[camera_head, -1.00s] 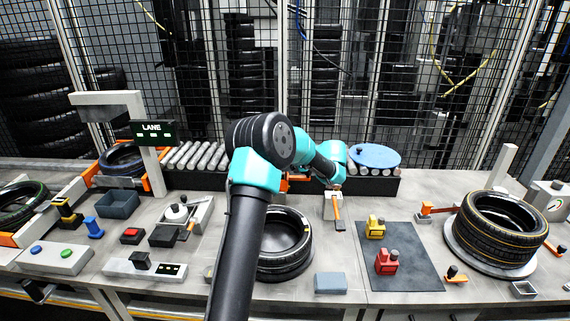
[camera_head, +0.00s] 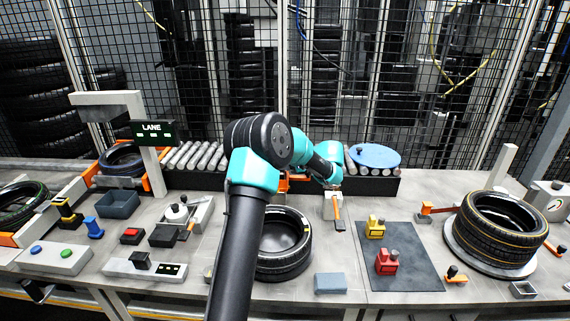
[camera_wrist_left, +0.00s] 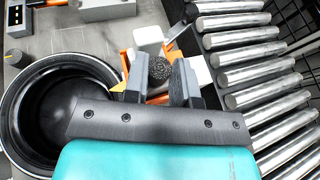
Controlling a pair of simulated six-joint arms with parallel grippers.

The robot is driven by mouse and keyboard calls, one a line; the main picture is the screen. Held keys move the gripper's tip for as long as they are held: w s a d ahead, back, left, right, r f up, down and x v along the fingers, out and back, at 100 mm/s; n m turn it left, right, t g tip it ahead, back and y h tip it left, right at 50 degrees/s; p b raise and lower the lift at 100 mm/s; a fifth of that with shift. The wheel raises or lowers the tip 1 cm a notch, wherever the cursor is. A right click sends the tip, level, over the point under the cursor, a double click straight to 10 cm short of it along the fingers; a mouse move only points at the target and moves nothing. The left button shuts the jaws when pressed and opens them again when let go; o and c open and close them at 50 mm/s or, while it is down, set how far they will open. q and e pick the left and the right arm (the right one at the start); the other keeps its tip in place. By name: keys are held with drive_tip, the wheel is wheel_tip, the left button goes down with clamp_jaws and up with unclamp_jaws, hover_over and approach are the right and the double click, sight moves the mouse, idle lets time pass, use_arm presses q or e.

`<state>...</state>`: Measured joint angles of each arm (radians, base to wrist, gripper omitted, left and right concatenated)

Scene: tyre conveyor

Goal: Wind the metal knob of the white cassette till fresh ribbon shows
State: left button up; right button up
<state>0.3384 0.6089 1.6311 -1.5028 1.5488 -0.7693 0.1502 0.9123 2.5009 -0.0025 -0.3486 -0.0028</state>
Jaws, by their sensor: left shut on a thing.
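In the left wrist view, white parts (camera_wrist_left: 149,38) show around orange pieces. The knurled metal knob (camera_wrist_left: 160,69) stands between the two fingers of my left gripper (camera_wrist_left: 159,84), which is shut on it. In the head view this gripper (camera_head: 334,186) is small and partly hidden at the cassette's top. I cannot make out the ribbon. My right gripper is in neither view.
A dark tyre (camera_head: 291,262) lies in front of the cassette, partly behind my arm. The roller conveyor (camera_head: 195,156) and a blue disc (camera_head: 374,155) are behind. A dark mat (camera_head: 412,275) with red and yellow blocks lies right. Bare table surrounds the grey-blue block (camera_head: 330,283).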

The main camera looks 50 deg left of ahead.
use_arm(q)
drive_tip(key=shift+w+n+h, duration=0.1)
drive_tip(key=shift+n+h, duration=0.2)
drive_tip(key=shift+w+a+n+g+h, duration=0.15)
drive_tip(key=shift+n+g+h, duration=0.45)
drive_tip(key=shift+n+g, duration=0.75)
drive_tip(key=shift+w+a+n+g+h, duration=0.1)
drive_tip(key=shift+n+g+h, duration=1.15)
drive_tip(key=shift+h, duration=0.05)
drive_tip(key=o, duration=0.9)
drive_tip(key=shift+o, duration=0.2)
